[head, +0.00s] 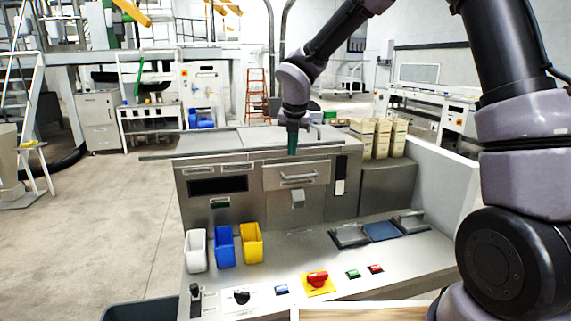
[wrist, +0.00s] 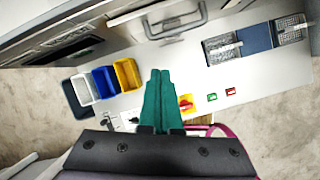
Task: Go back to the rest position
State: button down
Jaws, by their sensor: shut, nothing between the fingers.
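My gripper (head: 292,146) has green fingers and hangs from my arm in front of the upper part of the roller sheeter (head: 250,202). The closed green fingers (wrist: 159,98) also show in the wrist view, pressed together with nothing between them. They point toward the machine. In the head view they appear just above the drawer-like panel with a metal handle (head: 297,178). My arm comes in from the right side of the picture. Nothing is held.
White (head: 196,250), blue (head: 225,245) and yellow (head: 251,243) bins stand on the counter's left. A red knob on a yellow plate (head: 317,281) and green and red buttons sit near the front. Cartons (head: 381,138) stand at the right. Open floor (head: 100,220) lies left.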

jog(key=s+d+r+m, duration=0.5)
jog(key=d+r+m, duration=0.1)
jog(key=d+m, duration=0.3)
jog(key=s+d+r+m, duration=0.6)
jog(key=d+r+m, duration=0.15)
jog(key=m, duration=0.25)
jog(key=s+d+r+m+t, duration=0.1)
jog(key=s+d+m, duration=0.3)
jog(key=s+m, duration=0.3)
jog(key=s+d+r+m+t+y, duration=0.1)
jog(key=s+d+m, duration=0.3)
jog(key=s+m, duration=0.4)
jog(key=r+m, duration=0.1)
jog(key=m, duration=0.3)
jog(key=shift+m+t+y, duration=0.3)
jog(key=shift+m+t, duration=0.1)
